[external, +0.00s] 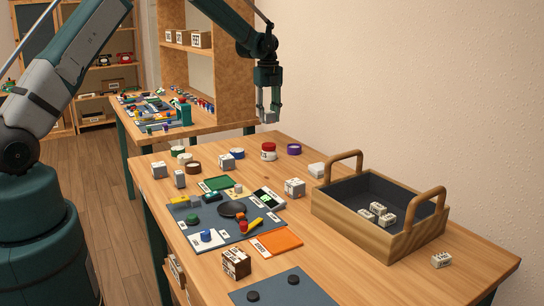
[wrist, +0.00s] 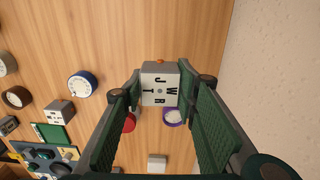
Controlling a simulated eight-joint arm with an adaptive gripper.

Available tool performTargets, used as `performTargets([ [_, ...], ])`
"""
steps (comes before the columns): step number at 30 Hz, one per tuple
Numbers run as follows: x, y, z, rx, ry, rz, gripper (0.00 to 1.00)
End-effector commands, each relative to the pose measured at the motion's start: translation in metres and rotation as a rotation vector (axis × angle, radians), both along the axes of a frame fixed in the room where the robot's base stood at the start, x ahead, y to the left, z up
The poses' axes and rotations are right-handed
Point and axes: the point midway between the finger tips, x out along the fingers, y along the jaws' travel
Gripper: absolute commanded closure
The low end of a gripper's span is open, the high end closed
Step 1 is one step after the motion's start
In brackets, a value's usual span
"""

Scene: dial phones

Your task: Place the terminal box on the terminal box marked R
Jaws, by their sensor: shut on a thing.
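My gripper (external: 268,116) is raised above the far end of the table. It is shut on a pale grey terminal box (wrist: 160,84), whose top shows the letters J, W, T and R in the wrist view. The box is between the fingertips, clear of the table. The back one also shows in the wrist view (wrist: 60,112). Their markings are too small for me to tell which is R.
A wooden tray (external: 405,243) with upright handles holds small white boxes at right. A blue-grey mat (external: 205,235) with phone parts lies at left.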

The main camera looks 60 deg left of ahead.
Motion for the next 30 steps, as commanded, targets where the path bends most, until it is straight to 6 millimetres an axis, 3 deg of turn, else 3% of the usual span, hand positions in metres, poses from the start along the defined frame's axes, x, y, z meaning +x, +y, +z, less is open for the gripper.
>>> performTargets([
  [5, -0.005, 0.001, 0.002, 0.0, 0.0, 0.0, 0.83],
  [11, -0.026, 0.005, 0.007, 0.0, 0.0, 0.001, 0.83],
  [17, -0.064, 0.009, 0.017, 0.0, 0.0, 0.0, 0.83],
  [30, -0.169, 0.011, 0.036, 0.0, 0.0, -0.002, 0.83],
])
